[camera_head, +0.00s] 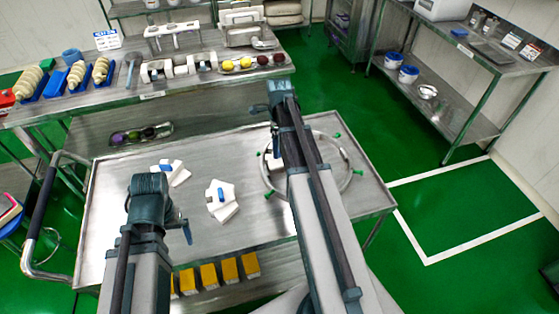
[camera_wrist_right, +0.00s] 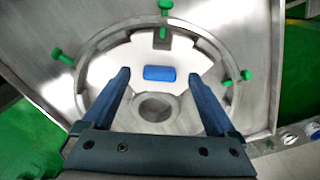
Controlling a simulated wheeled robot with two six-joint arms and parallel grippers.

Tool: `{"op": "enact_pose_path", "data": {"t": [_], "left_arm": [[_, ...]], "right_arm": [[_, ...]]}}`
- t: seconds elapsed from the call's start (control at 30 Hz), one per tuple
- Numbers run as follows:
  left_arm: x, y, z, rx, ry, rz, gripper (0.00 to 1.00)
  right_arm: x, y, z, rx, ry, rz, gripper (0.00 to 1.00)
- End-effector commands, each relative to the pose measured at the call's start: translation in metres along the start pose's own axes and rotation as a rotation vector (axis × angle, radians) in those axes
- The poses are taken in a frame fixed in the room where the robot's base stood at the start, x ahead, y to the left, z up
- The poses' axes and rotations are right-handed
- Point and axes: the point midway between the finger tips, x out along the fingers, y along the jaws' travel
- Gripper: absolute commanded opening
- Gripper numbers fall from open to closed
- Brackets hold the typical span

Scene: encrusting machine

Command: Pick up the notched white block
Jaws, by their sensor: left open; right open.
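In the right wrist view, a white block (camera_wrist_right: 110,66) with a blue grip (camera_wrist_right: 160,73) on top lies inside a metal ring (camera_wrist_right: 90,45). Its near edge is cut away around a grey round opening (camera_wrist_right: 155,107). My right gripper (camera_wrist_right: 158,76) is open above it, one finger to each side of the blue grip, with nothing held. In the head view my right arm hides most of this block. Two more groups of white pieces with blue grips lie on the steel table, at left (camera_head: 180,176) and centre (camera_head: 226,211). My left gripper (camera_head: 187,231) is open and apart from them.
The ring has green knobs (camera_head: 338,135) around it and stands on the steel table (camera_head: 110,225). A bench (camera_head: 200,85) behind holds trays of food pieces and metal parts. Yellow boxes (camera_head: 229,271) sit on the lower shelf. Green floor is free at right.

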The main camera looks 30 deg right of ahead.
Motion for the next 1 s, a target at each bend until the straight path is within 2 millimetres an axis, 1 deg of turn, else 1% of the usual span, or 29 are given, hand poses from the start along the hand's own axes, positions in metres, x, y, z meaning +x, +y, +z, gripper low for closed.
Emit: {"op": "enact_pose_path", "data": {"t": [0.03, 0.07, 0.3, 0.33, 0.83, 1.0], "left_arm": [[0.0099, 0.0009, -0.0006, 0.0, 0.0, 0.0, 1.0], [0.011, 0.0011, -0.0006, 0.0, 0.0, 0.0, 1.0], [0.0093, 0.0009, -0.0006, 0.0, 0.0, 0.0, 1.0], [0.0093, 0.0009, -0.0006, 0.0, 0.0, 0.0, 1.0], [0.0094, 0.0009, -0.0005, 0.0, 0.0, 0.0, 1.0], [0.0094, 0.0009, -0.0006, 0.0, 0.0, 0.0, 1.0]], "right_arm": [[0.01, 0.0, 0.0, 0.0, 0.0, 0.0, 0.93], [0.0111, 0.0001, 0.0, 0.0, 0.0, 0.0, 0.93], [0.0094, 0.0001, 0.0001, 0.0, 0.0, 0.0, 0.93], [0.0094, 0.0001, 0.0001, 0.0, 0.0, 0.0, 0.91], [0.0094, 0.0001, 0.0001, 0.0, 0.0, 0.0, 0.01], [0.0094, 0.0, 0.0001, 0.0, 0.0, 0.0, 0.0]]}}
